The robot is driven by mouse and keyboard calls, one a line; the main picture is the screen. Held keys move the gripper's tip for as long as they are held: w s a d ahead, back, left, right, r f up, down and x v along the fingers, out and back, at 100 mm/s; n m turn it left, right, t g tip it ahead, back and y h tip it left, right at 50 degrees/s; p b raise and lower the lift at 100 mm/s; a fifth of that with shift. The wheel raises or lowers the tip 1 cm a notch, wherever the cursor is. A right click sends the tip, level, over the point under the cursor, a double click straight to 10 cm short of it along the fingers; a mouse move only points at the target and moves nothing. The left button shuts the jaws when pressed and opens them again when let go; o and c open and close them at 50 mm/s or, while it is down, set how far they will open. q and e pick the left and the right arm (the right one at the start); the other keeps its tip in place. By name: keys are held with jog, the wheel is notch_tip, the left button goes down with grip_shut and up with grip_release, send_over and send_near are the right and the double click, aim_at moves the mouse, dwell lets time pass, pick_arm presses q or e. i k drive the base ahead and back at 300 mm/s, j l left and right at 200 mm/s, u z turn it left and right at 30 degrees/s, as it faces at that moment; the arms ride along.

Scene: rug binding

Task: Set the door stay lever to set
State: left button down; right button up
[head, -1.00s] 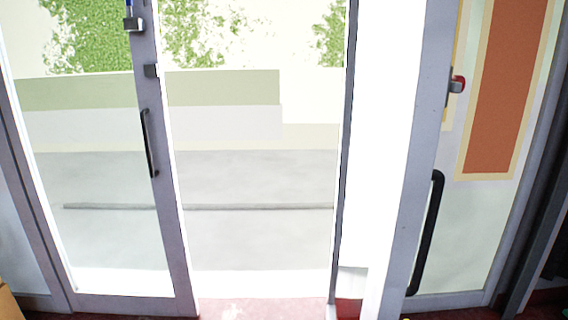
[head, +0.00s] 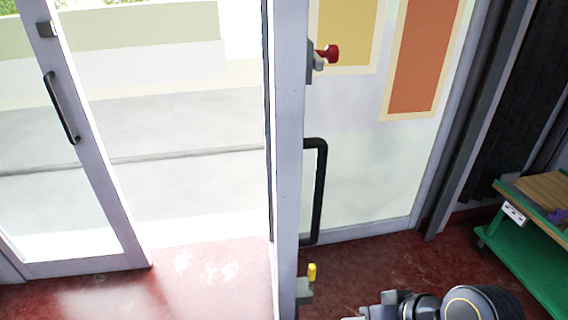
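A small yellow lever (head: 312,272) stands upright on a grey bracket (head: 305,291) low on the near edge of the open door (head: 288,150); it looks like the door stay lever. I cannot read any marking by it. A red knob (head: 331,53) on a grey lock body sits higher on the same door. Part of my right arm shows at the bottom right, below and to the right of the yellow lever and apart from it. Its fingers are not clear at the frame edge. My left gripper is out of view.
The open door has a long black pull handle (head: 317,190). Another glass door (head: 60,120) stands at the left, with a bright opening between. A green cart (head: 530,255) with a wooden top stands at the right. Red floor (head: 375,275) is clear between door and cart.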

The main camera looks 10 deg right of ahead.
aim_at(311, 268)
jog(key=l+u, duration=0.2)
jog(key=l, duration=0.7)
jog(key=l+u, duration=0.2)
jog(key=l, duration=0.7)
jog(key=k, duration=0.05)
